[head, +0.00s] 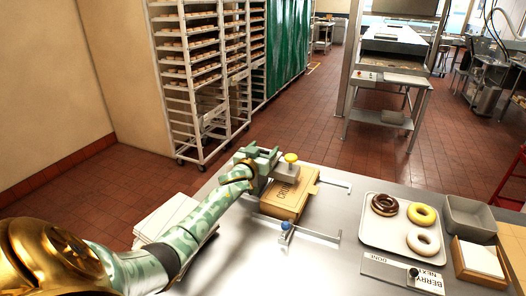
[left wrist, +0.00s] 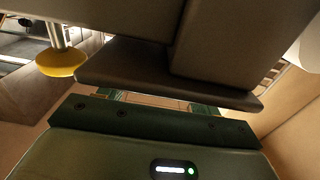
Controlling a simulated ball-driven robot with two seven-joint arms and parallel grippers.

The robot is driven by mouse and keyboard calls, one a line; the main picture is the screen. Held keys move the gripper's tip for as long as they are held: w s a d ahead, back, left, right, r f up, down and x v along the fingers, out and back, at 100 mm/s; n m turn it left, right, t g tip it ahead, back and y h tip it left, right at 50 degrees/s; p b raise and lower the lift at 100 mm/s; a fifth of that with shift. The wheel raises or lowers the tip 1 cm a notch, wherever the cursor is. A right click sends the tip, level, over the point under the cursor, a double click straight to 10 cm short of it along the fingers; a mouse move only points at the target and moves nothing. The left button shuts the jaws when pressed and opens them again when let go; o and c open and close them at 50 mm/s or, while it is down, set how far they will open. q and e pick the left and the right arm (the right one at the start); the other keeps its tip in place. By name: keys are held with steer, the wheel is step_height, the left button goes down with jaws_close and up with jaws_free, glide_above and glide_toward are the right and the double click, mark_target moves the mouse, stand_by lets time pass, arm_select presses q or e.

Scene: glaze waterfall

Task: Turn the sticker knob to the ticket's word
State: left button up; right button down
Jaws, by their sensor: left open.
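My left gripper (head: 264,155) is open at the left side of a grey device (head: 286,172) that stands over a cardboard box (head: 290,198). The device has a yellow knob (head: 291,157) on top. In the left wrist view the yellow knob (left wrist: 61,62) sits on a metal post, left of and apart from my palm. The device's dark grey body (left wrist: 130,35) fills the space before my jaws; I cannot tell if they touch it. A card reading BERRY (head: 427,281) lies at the table's front right, by the word NEXT. I see no word on the knob. My right gripper is not in view.
A steel bracket with a blue knob (head: 286,226) lies in front of the box. A white tray (head: 372,236) holds three doughnuts. Right of it are a grey bin (head: 468,222) and a wooden box of papers (head: 480,262). A plate with a black knob (head: 413,273) lies in front.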

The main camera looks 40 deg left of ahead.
arm_select(q)
steer(key=c, duration=1)
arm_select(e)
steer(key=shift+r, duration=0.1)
